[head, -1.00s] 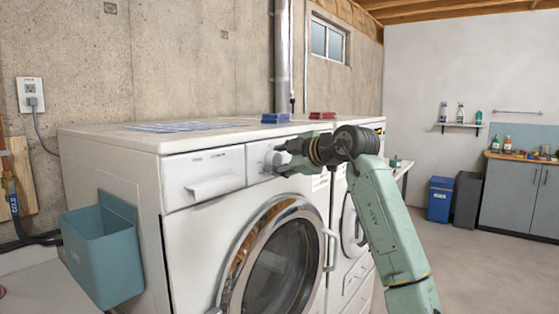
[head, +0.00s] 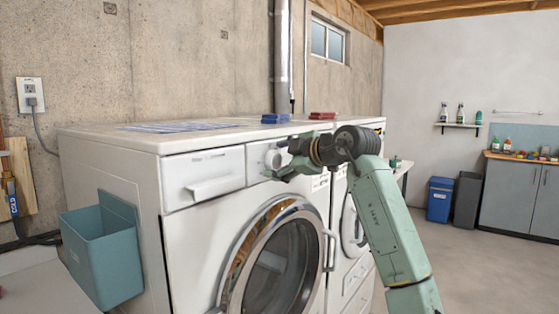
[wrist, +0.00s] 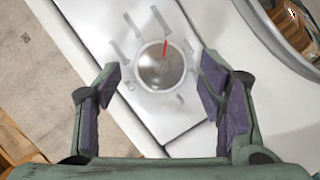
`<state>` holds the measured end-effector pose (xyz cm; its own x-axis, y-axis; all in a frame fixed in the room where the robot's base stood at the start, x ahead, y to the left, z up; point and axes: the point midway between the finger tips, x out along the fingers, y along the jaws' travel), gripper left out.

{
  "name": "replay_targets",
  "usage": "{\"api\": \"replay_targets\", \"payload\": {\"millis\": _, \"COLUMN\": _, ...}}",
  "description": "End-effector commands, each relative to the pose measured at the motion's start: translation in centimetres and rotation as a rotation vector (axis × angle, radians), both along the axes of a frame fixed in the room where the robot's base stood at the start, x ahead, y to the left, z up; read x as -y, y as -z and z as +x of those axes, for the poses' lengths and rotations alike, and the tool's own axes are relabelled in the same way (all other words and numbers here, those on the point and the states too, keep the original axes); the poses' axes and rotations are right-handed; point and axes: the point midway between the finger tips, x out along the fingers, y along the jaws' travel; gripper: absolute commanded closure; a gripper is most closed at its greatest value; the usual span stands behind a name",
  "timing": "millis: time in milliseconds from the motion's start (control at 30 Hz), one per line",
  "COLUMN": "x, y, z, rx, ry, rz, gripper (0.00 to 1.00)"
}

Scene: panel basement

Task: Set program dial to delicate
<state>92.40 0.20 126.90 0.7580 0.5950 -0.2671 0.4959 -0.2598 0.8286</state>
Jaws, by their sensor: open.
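The program dial (wrist: 161,68) is a round silver knob on the washer's white control panel, with a red pointer line (wrist: 164,47) at its upper edge in the wrist view. Several pale marks ring it; I cannot read their labels. In the head view the dial (head: 271,158) shows partly, just left of my gripper (head: 284,160). My gripper is open and empty. In the wrist view its purple-padded fingers (wrist: 160,82) stand to the left and right of the dial, with gaps on both sides. The white washer (head: 190,240) has a round glass door below.
A detergent drawer (head: 205,173) lies left of the dial. Blue (head: 275,118) and red (head: 322,115) items lie on top of the machines. A teal bin (head: 105,255) hangs on the washer's left side.

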Motion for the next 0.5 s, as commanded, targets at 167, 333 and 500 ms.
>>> {"api": "replay_targets", "payload": {"millis": 167, "x": 1.7, "y": -0.7, "z": -1.9, "rx": 0.002, "ry": 0.004, "rz": -0.002, "gripper": 0.37}}
{"api": "replay_targets", "payload": {"millis": 333, "x": 3.9, "y": -1.7, "z": -4.7, "rx": 0.003, "ry": 0.005, "rz": -0.001, "gripper": 0.37}}
{"api": "replay_targets", "payload": {"millis": 500, "x": 5.8, "y": -2.5, "z": -7.1, "rx": 0.002, "ry": 0.004, "rz": -0.001, "gripper": 0.37}}
